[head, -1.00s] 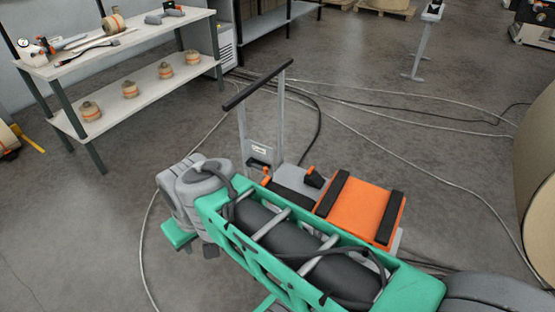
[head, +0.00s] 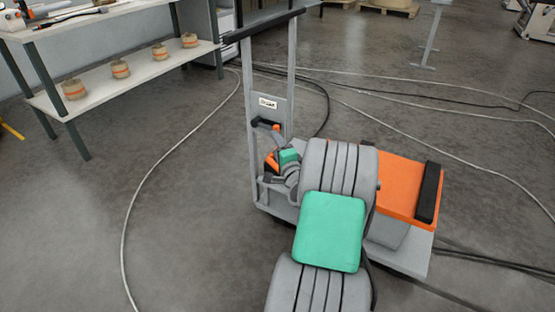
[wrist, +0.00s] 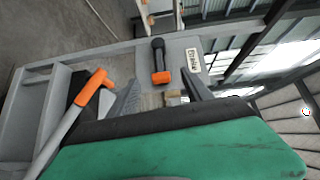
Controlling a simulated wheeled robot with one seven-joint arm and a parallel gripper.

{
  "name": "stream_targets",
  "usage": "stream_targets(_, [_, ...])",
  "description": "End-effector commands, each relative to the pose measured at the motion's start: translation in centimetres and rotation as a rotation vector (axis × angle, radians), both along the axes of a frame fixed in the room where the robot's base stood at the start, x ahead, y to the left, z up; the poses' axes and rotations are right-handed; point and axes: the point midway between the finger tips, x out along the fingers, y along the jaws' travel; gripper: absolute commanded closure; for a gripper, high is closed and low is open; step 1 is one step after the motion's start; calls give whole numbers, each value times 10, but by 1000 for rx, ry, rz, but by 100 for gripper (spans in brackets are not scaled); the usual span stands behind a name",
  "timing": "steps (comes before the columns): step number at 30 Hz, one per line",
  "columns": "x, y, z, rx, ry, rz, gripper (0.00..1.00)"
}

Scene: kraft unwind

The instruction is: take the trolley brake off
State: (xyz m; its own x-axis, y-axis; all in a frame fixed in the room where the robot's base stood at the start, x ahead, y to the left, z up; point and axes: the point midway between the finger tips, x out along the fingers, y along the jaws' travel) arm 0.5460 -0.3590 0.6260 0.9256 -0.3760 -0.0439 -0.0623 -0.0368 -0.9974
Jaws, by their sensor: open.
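The grey trolley (head: 252,150) stands upright with a black push bar (head: 262,25) on its tall frame. On its front panel, below a small white label (head: 267,103), is a lever with a black grip and an orange end (head: 266,122). In the wrist view this lever (wrist: 158,58) lies ahead of my gripper, in the gap between the fingers, apart from them. The label (wrist: 193,61) is beside it. A grey rod with an orange tip (wrist: 93,87) is left of the fingers. My gripper (wrist: 163,94) is open and empty. My arm hides much of the trolley deck in the head view.
A shelf table (head: 130,70) with several tan rolls stands at the back left. Cables (head: 150,180) run across the floor.

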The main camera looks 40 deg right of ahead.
Motion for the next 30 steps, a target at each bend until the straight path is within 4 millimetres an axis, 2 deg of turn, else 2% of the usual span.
stream_targets(1, [-8, -13, -12, 22, -36, -36, 42])
stream_targets(4, [-8, -23, -10, 40, -68, -60, 42])
stream_targets(12, [38, -42, -8, 36, -67, -56, 42])
stream_targets(17, [55, -51, -9, 37, -64, -58, 42])
stream_targets(25, [58, -53, -7, 36, -64, -59, 42])
stream_targets(30, [58, -53, -7, 36, -64, -59, 55])
